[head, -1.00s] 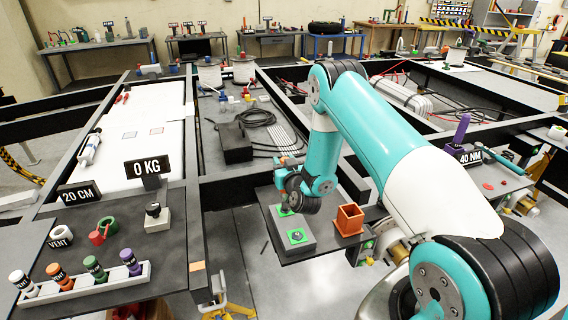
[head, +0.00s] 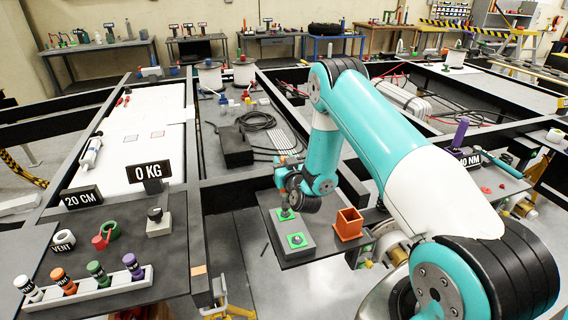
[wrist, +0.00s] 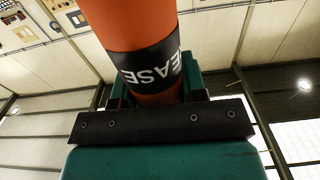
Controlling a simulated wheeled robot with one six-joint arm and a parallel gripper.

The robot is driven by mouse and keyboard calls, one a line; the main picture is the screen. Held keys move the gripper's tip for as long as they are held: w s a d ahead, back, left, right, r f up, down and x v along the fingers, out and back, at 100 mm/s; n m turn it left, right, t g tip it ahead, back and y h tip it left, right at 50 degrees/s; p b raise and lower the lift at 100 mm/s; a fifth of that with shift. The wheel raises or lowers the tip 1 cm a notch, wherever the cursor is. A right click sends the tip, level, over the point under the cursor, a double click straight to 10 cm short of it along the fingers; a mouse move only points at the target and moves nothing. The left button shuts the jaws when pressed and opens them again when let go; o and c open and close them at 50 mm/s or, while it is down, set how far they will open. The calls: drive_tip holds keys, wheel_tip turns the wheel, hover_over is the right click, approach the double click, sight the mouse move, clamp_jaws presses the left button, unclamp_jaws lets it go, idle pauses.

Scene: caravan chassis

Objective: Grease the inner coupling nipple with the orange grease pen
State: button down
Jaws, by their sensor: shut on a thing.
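My gripper (wrist: 157,92) is shut on the orange grease pen (wrist: 125,22), which has a black band with white lettering, partly reading "EASE". In the head view my wrist hangs over the far end of a grey block (head: 277,232) and hides the fingers and the pen. The block carries two green pads. The far pad (head: 284,214) has a dark upright fitting under my wrist. The near pad (head: 297,240) has a small dark fitting in the open. I cannot tell whether the pen touches either fitting, nor which is the inner nipple.
An open orange square box (head: 348,223) stands right of the block on the same dark plate. A white rack (head: 95,290) of capped pens stands at the lower left. Black chassis beams surround the area. A purple upright tool (head: 460,132) is at the right.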

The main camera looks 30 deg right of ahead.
sight(284, 156)
drive_tip(key=shift+r+p, duration=1.15)
drive_tip(key=shift+r, duration=0.5)
